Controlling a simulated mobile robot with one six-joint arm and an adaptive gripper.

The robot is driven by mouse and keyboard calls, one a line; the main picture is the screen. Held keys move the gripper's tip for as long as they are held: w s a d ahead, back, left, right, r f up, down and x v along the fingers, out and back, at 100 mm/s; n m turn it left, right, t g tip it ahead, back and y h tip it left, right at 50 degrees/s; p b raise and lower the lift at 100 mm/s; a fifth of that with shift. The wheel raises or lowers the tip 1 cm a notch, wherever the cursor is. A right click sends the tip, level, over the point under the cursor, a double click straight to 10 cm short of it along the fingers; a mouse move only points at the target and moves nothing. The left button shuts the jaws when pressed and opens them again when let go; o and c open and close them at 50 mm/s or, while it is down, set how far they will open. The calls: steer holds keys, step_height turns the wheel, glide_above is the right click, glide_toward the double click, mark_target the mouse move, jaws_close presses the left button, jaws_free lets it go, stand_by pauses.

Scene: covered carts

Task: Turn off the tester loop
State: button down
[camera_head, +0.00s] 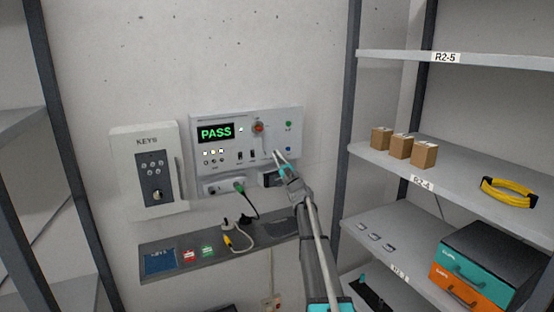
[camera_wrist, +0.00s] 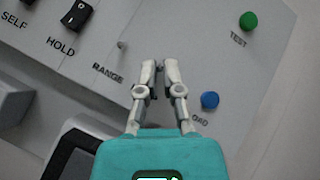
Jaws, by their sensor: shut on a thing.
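The tester (camera_head: 228,114) is a light grey wall panel with a display (camera_head: 215,132) reading a green PASS. In the wrist view its face shows the SELF and HOLD rockers, a thin RANGE lever (camera_wrist: 122,45), a green TEST button (camera_wrist: 249,21) and a blue button (camera_wrist: 210,100). My gripper (camera_wrist: 160,68) is at the panel face, between the RANGE lever and the blue button. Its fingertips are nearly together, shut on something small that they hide. It also shows in the head view (camera_head: 279,157) at the panel's lower right. I see no readable loop label.
A KEYS cabinet (camera_head: 146,142) hangs left of the tester. A green-tipped plug (camera_head: 239,187) and its cable sit under the tester. A narrow grey ledge (camera_head: 268,236) below holds small coloured items and cables. Shelves with cartons (camera_head: 424,156) stand right of my arm.

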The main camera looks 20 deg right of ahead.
steer(key=c, duration=0.8)
jaws_free()
steer(key=shift+s+r+h+p, duration=0.1)
steer(key=shift+r+h+p, duration=0.15)
steer(key=shift+h+p, duration=0.25)
steer(key=shift+s+r+m+g+p, duration=0.15)
steer(key=shift+m+g+p, duration=0.35)
steer(key=shift+p, duration=0.25)
steer(key=shift+r+m+g+h+p, duration=0.2)
steer(key=shift+m+g+h+p, duration=0.3)
steer(key=shift+p, duration=0.6)
steer(key=g+h+p, duration=0.1)
steer(key=g+p, duration=0.1)
steer(key=p, duration=0.2)
steer(key=r+m+g+h+p, duration=0.1)
steer(key=g+p, duration=0.1)
steer(key=p, duration=0.3)
steer(key=shift+r+m+g, duration=0.15)
steer(key=shift+m+g, duration=0.15)
steer(key=shift+r+g+h+p, duration=0.1)
steer(key=shift+g+h+p, duration=0.25)
steer(key=shift+p, duration=0.55)
